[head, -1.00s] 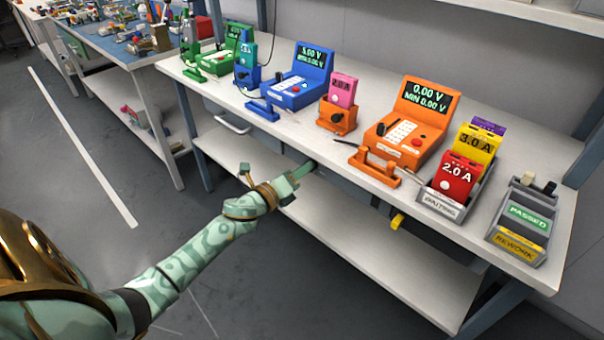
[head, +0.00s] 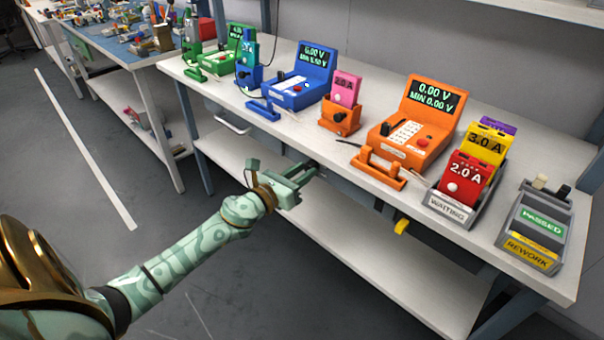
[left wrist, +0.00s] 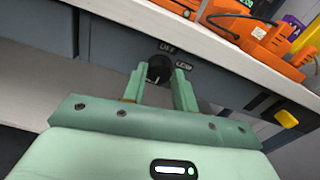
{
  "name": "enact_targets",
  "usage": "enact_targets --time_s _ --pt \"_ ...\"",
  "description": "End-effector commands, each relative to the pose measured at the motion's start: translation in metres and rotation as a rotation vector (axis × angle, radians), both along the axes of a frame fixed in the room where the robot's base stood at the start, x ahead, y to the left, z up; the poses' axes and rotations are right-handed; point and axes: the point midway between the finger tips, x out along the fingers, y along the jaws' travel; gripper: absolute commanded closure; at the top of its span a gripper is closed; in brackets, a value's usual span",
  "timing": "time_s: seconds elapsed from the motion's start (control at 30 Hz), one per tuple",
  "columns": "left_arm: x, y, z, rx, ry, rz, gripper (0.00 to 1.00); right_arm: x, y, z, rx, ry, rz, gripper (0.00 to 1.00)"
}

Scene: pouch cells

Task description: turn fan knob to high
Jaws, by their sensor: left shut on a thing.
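The black round fan knob (left wrist: 159,69) is on the dark grey panel under the bench's front edge, in the left wrist view. A small pale mark shows near its lower rim. White labels beside it read OFF and, it seems, LOW; no HIGH label is visible. My left gripper (left wrist: 159,76) has one finger on either side of the knob and is shut on it. In the head view, my left gripper (head: 309,170) reaches the panel below the bench top, and the knob is hard to make out there. My right gripper is not in view.
The white bench top (head: 300,133) overhangs the panel just above my gripper. Orange (head: 420,120) and blue (head: 298,78) testers and the WAITING bin (head: 445,206) stand on it. A yellow part (head: 402,227) sticks out under the bench. A lower shelf (head: 380,255) lies below.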

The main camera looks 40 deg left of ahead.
Motion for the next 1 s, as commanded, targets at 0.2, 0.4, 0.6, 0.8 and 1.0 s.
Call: enact_targets --time_s 0.2,0.4,0.6,0.8,1.0 --pt "-0.0010 -0.0010 -0.0036 0.020 0.005 -0.002 0.94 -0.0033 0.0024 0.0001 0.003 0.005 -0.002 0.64" --pt "-0.0010 -0.0009 -0.0035 0.021 0.005 -0.002 0.94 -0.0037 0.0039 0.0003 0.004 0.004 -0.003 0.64" --pt "-0.0009 -0.0008 -0.0032 0.020 0.004 -0.002 0.49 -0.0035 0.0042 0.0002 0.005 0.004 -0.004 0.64" --pt "-0.0004 -0.0004 -0.0016 0.020 0.001 -0.001 0.49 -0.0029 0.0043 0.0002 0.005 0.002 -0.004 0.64" --pt "-0.0095 0.0002 -0.0019 0.019 0.002 -0.001 0.49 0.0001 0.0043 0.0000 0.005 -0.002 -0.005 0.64"
